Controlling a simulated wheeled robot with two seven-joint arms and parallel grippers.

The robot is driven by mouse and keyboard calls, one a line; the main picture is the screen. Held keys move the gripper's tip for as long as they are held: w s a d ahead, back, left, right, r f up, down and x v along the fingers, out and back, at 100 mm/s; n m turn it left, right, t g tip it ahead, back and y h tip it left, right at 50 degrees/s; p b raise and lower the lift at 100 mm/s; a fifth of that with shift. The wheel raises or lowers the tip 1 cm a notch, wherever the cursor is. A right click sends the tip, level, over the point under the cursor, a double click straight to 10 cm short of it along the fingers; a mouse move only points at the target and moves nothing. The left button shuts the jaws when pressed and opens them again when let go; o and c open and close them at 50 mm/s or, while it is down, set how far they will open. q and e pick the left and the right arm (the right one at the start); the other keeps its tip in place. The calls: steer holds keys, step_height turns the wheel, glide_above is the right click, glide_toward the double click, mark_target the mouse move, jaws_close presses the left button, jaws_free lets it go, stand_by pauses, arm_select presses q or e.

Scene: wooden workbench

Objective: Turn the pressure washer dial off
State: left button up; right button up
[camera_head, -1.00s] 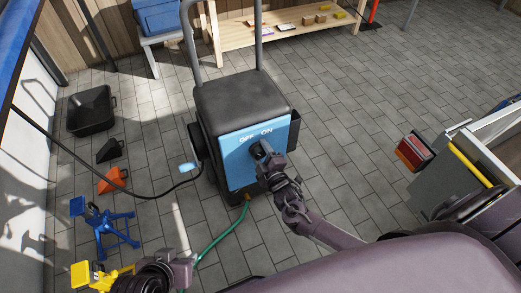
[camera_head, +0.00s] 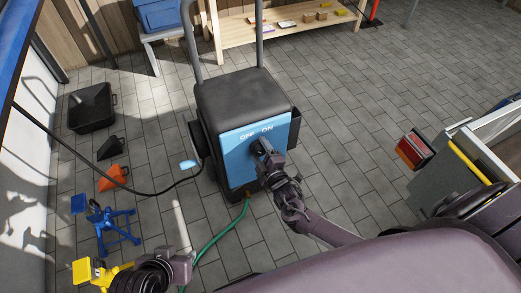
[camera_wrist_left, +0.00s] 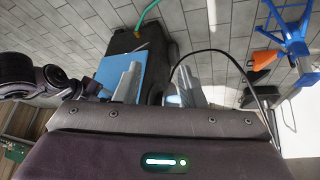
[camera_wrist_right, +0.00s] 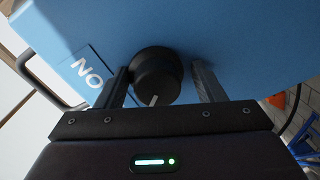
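The pressure washer (camera_head: 240,105) stands upright on the floor, black with a blue front panel (camera_head: 240,160) lettered OFF on the left and ON on the right. Its round black dial (camera_wrist_right: 157,70) shows in the right wrist view, with a white pointer mark towards the picture's bottom. My right gripper (camera_wrist_right: 160,66) is at the panel, its fingers apart on either side of the dial, with gaps visible. In the head view, this gripper (camera_head: 264,150) covers the dial. My left gripper (camera_head: 182,266) is low at the left, away from the washer; its fingers are apart and empty in the left wrist view (camera_wrist_left: 158,80).
Blue (camera_head: 108,228) and yellow (camera_head: 90,272) stands are at the lower left. A wooden bench (camera_head: 285,27) stands behind.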

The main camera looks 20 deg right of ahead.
steer(key=shift+r, duration=0.1)
steer(key=shift+s+d, duration=0.1)
steer(key=shift+s, duration=0.2)
arm_select(q)
steer(key=shift+s+a+r+g+y+p, duration=0.1)
steer(key=shift+s+a+g+y+p, duration=0.15)
steer(key=shift+a+p, duration=0.35)
steer(key=shift+s+a+r+g+y+p, duration=0.15)
steer(key=shift+a+g+y+p, duration=0.1)
steer(key=shift+a+g+p, duration=0.25)
arm_select(e)
steer(key=s, duration=0.7)
steer(key=shift+r, duration=0.25)
arm_select(q)
steer(key=shift+a+f, duration=0.1)
